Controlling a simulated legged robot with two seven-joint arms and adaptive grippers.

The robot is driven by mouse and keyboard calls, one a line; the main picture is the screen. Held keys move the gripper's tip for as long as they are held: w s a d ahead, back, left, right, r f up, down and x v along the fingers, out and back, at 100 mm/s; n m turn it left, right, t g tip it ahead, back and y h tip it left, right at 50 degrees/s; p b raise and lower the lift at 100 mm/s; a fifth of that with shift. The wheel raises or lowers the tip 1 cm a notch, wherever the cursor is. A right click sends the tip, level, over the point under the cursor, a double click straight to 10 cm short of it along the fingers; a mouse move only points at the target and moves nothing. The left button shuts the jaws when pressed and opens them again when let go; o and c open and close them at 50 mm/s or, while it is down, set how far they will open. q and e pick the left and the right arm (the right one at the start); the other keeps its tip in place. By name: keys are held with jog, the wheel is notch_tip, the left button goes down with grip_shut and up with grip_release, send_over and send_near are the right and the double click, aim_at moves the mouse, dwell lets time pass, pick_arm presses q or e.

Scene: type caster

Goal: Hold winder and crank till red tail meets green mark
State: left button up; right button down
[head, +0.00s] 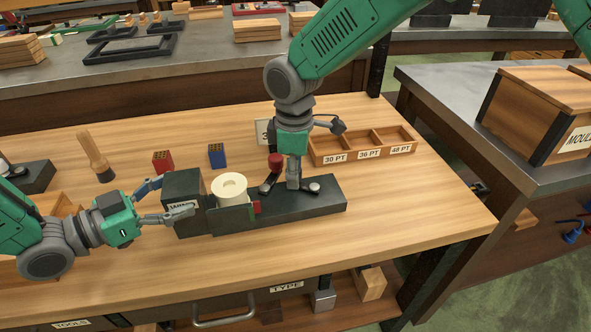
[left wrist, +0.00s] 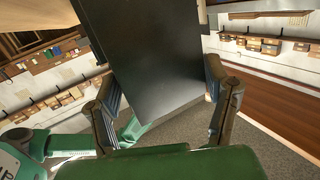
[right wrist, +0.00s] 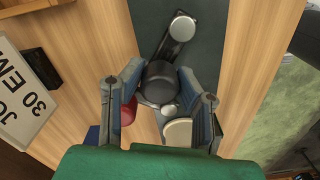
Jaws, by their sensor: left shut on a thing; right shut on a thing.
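The dark winder (head: 325,196) lies along the table, with a tall dark end block (head: 183,186) on its left and a cream roll (head: 230,188) beside it. A small red piece (head: 257,207), perhaps the tail, shows right of the roll. My right gripper (head: 293,180) points down and is shut on the crank's dark knob (right wrist: 161,82). The crank's silver-capped hub (right wrist: 182,27) shows beyond it.
A labelled type tray (head: 362,146) stands behind the winder to the right. A red block (head: 163,161), a blue block (head: 217,155) and a wooden-handled brush (head: 96,157) stand behind on the left. The table's front right is clear.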

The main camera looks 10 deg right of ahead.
jog(key=shift+s+a+n, duration=0.15)
jog(key=shift+a+n, duration=0.15)
jog(key=shift+n, duration=0.2)
jog(key=c, duration=1.2)
grip_release()
jog(key=shift+d, duration=0.1)
jog(key=shift+r, duration=0.15)
notch_tip(320, 180, up, 12)
jog(key=shift+f, duration=0.15)
